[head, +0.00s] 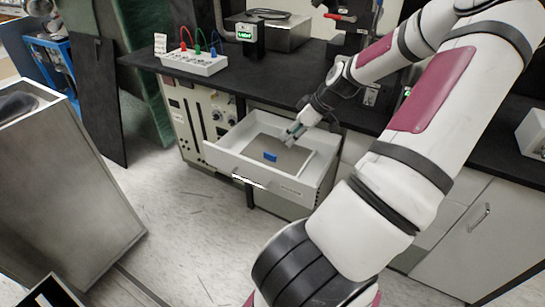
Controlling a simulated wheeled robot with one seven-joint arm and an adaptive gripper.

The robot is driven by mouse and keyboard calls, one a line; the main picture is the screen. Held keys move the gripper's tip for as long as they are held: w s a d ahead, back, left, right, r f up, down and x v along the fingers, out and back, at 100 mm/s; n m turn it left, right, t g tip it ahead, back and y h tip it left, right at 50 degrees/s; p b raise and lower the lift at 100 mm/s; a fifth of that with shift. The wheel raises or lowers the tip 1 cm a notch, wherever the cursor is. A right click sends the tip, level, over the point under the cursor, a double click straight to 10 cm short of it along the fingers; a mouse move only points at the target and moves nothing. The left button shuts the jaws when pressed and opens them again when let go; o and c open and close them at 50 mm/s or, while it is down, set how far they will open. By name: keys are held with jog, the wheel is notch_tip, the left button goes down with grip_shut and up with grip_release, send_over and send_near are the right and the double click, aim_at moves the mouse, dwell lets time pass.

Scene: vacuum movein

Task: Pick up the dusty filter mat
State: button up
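A flat grey-brown mat (259,143), which looks like the dusty filter mat, lies in an open white drawer (225,160). A small blue block or tab (270,157) shows on the mat near its front. My gripper (291,138) reaches down into the drawer from the right, over the mat's back right part. Its fingers are small and partly merged with the background, so I cannot tell whether they are open or touching the mat.
The drawer sticks out below a black bench (210,86), with its walls around my gripper. A white box with coloured plugs (193,62) stands on the bench. A metal cart (62,185) stands at the left. Speckled floor (185,215) is free before the drawer.

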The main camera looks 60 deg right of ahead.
jog(key=b, duration=0.3)
send_near(271, 154)
jog(key=x, duration=0.3)
jog(key=shift+d+f, duration=0.35)
jog(key=shift+a+b+x, duration=0.15)
jog(key=shift+b+x, duration=0.25)
jog(key=shift+x, duration=1.1)
jog(key=shift+a+b+x, duration=0.15)
jog(key=shift+b+x, duration=0.2)
jog(key=shift+x, duration=1.1)
jog(key=shift+w+r, duration=0.2)
grip_shut()
